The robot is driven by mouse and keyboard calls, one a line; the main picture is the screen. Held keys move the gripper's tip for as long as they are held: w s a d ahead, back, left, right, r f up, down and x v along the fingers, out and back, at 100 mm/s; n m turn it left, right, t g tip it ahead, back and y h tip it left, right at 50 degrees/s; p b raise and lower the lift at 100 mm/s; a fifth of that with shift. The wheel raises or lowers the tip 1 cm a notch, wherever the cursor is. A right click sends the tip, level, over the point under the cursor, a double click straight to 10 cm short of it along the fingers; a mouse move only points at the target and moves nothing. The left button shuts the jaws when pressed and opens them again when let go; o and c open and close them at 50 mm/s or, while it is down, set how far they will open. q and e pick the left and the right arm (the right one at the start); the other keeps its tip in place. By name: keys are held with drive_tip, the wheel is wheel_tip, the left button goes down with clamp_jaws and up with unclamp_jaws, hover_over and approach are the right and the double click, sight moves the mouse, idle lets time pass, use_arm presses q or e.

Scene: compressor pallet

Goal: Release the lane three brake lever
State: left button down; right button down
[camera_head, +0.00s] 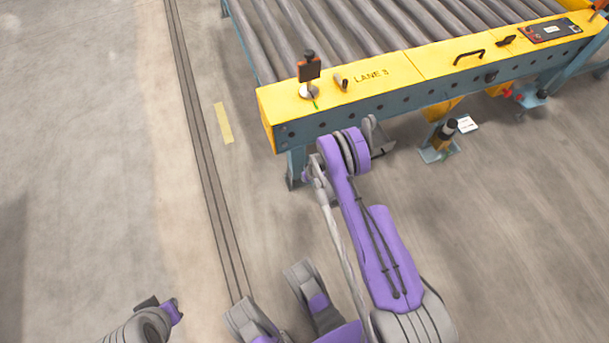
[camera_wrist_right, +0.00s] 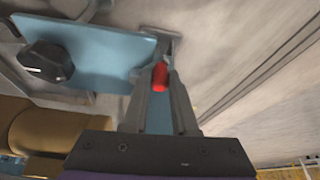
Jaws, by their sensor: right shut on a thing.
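The lane three conveyor's yellow end plate (camera_head: 430,72) carries the label "LANE 3" in the head view. My right arm reaches up to the blue frame below this plate, and its fingertips are not clear there. In the right wrist view my right gripper (camera_wrist_right: 161,88) is shut on a red grip (camera_wrist_right: 160,76), which I take for the brake lever. Most of the lever is hidden by the fingers. My left gripper is not clearly in view; only part of my left arm shows at the bottom left.
A blue plate with a black knob (camera_wrist_right: 47,60) is close beside the fingers in the right wrist view. A brownish cylinder (camera_wrist_right: 42,132) lies below it. A black flag-like piece (camera_head: 309,68) stands on the yellow plate. Bare floor (camera_head: 90,170) is clear at left.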

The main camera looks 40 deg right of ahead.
drive_tip(key=n, duration=0.1)
drive_tip(key=s+d+n+y, duration=0.1)
drive_tip(key=n, duration=0.1)
drive_tip(key=shift+d+n, duration=0.3)
drive_tip(key=shift+s+d+n+g+y, duration=0.15)
drive_tip(key=shift+d+n+y, duration=0.3)
drive_tip(key=shift+n, duration=0.55)
drive_tip(key=shift+s+d+n+g+y, duration=0.15)
drive_tip(key=shift+d+n+y, duration=0.25)
drive_tip(key=shift+n, duration=0.6)
drive_tip(key=c, duration=1)
unclamp_jaws()
drive_tip(key=shift+r, duration=0.1)
drive_tip(key=p+v, duration=0.3)
drive_tip(key=v, duration=0.7)
drive_tip(key=shift+r, duration=0.35)
